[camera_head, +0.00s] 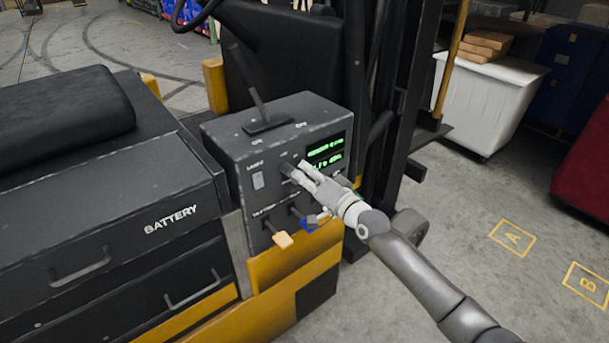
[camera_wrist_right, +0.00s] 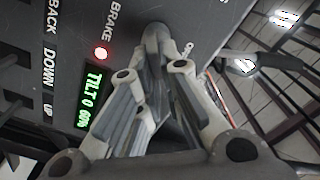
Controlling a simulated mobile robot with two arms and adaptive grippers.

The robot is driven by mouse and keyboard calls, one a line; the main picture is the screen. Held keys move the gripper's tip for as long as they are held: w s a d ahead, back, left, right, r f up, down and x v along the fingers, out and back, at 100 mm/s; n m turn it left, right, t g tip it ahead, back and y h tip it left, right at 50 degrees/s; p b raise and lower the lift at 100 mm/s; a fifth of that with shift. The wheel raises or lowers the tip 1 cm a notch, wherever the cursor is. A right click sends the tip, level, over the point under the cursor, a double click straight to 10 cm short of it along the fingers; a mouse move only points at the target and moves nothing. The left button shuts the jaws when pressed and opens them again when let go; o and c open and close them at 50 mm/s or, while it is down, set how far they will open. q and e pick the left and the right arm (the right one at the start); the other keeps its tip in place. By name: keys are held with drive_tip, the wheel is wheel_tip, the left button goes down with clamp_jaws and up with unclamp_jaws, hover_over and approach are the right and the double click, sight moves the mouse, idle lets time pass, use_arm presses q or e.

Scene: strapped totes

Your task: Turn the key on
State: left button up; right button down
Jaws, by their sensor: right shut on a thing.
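A dark control box (camera_head: 225,175) on the forklift carries the key switch. My right gripper (camera_head: 292,170) reaches its front face from the right and is shut on the key (camera_head: 286,168), near the middle of the panel. In the right wrist view the fingers (camera_wrist_right: 155,58) converge on the rounded end of the key (camera_wrist_right: 156,32), beside a partly covered label. The fingers hide most of the key, so I cannot tell its exact turn. The green display (camera_head: 325,152) is lit, and a red light (camera_wrist_right: 101,53) glows by the BRAKE label. My left gripper is not in view.
A lever (camera_head: 248,85) rises from the box top. A rocker switch (camera_head: 257,180), an orange handle (camera_head: 283,239) and a blue handle (camera_head: 307,223) sit close to my gripper. The BATTERY drawer (camera_head: 130,215) is at left. Open floor (camera_head: 450,220) lies at right.

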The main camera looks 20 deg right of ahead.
drive_tip(key=shift+d+f+m, duration=0.1)
drive_tip(key=shift+m, duration=0.8)
drive_tip(key=c, duration=1.6)
unclamp_jaws()
drive_tip(key=v, duration=1.2)
